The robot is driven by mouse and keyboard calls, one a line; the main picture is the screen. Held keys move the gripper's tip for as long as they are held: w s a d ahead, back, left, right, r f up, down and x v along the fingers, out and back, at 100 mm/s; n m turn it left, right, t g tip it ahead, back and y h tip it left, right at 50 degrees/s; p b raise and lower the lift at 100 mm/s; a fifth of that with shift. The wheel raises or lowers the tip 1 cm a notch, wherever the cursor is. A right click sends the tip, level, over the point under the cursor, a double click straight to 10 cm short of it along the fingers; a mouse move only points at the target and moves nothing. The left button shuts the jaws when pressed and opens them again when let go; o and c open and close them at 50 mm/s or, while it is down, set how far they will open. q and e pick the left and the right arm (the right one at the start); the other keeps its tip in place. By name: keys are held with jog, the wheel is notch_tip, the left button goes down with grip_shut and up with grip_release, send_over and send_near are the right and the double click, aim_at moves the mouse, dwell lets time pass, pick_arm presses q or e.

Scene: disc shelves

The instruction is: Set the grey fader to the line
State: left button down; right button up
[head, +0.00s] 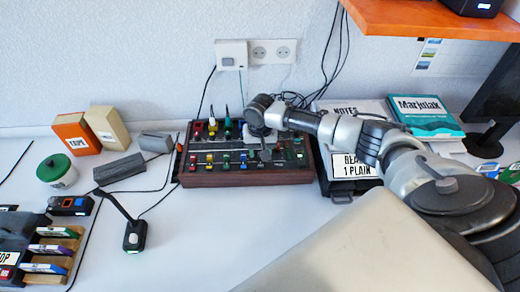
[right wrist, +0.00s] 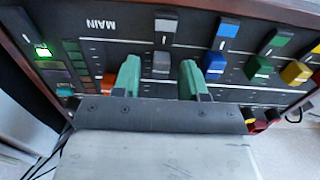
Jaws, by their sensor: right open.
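The mixing desk (head: 245,178) is a dark panel in a reddish-brown frame against the back of the table. In the right wrist view the grey fader (right wrist: 160,64) is a grey cap beside the upside-down word MAIN. A thin white line (right wrist: 115,41) crosses the panel, and the cap appears on the camera's side of it. My right gripper (right wrist: 160,72) is open, with one green fingertip on each side of the cap. I cannot tell whether either touches it. In the head view my right arm hides much of this area. My left gripper is not in view.
Blue (right wrist: 213,62), green (right wrist: 260,68) and yellow (right wrist: 296,72) caps stand beside the grey one. A lit green button (right wrist: 42,50) is at the panel's other side. Books (head: 425,115) lie right of the desk.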

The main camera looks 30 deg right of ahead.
jog(key=shift+f, duration=0.1)
jog(key=shift+c, duration=0.3)
grip_shut()
jog(key=shift+w+d+b, duration=0.2)
jog(key=shift+w+d, duration=0.3)
jog(key=shift+w, duration=0.3)
jog(key=shift+w+d+b, duration=0.15)
jog(key=shift+w+d, duration=0.3)
jog(key=shift+w, duration=0.3)
jog(key=shift+o, duration=0.3)
grip_release()
jog(key=shift+s, duration=0.1)
